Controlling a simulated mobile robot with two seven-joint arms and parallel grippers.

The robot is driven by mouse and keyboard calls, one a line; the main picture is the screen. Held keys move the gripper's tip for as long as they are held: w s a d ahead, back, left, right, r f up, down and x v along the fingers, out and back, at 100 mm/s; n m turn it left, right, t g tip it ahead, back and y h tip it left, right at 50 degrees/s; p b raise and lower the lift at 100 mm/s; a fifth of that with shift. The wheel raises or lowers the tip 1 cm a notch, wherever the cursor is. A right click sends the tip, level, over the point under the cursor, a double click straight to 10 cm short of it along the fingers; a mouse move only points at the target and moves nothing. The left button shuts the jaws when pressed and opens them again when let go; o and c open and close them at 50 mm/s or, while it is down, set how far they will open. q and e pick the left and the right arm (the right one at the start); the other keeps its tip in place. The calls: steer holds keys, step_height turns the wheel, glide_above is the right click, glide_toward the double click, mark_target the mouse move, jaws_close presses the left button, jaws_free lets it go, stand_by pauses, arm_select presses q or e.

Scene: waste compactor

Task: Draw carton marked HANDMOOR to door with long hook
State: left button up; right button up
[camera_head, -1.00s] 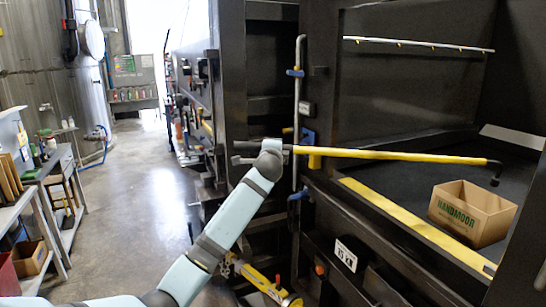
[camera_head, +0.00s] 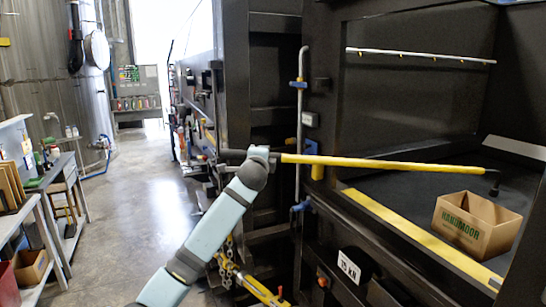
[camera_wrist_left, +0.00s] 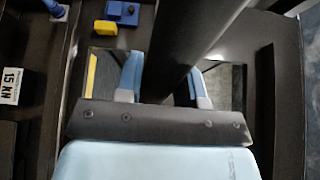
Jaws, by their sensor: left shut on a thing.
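The long hook has a yellow shaft (camera_head: 385,162) with a dark handle end and a dark bent tip (camera_head: 494,184). My left gripper (camera_head: 262,156) holds it near the handle end, its fingers hard to make out in the head view. In the left wrist view the fingers (camera_wrist_left: 163,88) are shut around a dark shaft (camera_wrist_left: 190,45). The open brown carton marked HANDMOOR (camera_head: 475,224) sits upright inside the compactor chamber. The hook tip hangs above and behind the carton's far edge in the picture; whether it touches I cannot tell. My right gripper is not in view.
A yellow strip (camera_head: 420,238) runs along the chamber's sill, with the carton just inside it. A vertical pipe with blue fittings (camera_head: 298,135) stands beside the opening. Shelves (camera_head: 45,220) line the left; the floor (camera_head: 140,200) between is clear.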

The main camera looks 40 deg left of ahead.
arm_select(q)
steer(key=s+a, duration=0.7)
steer(key=s, duration=0.7)
steer(key=s+a, duration=0.8)
steer(key=s, duration=0.7)
steer(key=s+a, duration=0.8)
steer(key=s, duration=0.7)
steer(key=shift+a, duration=0.25)
steer(key=shift+r, duration=0.1)
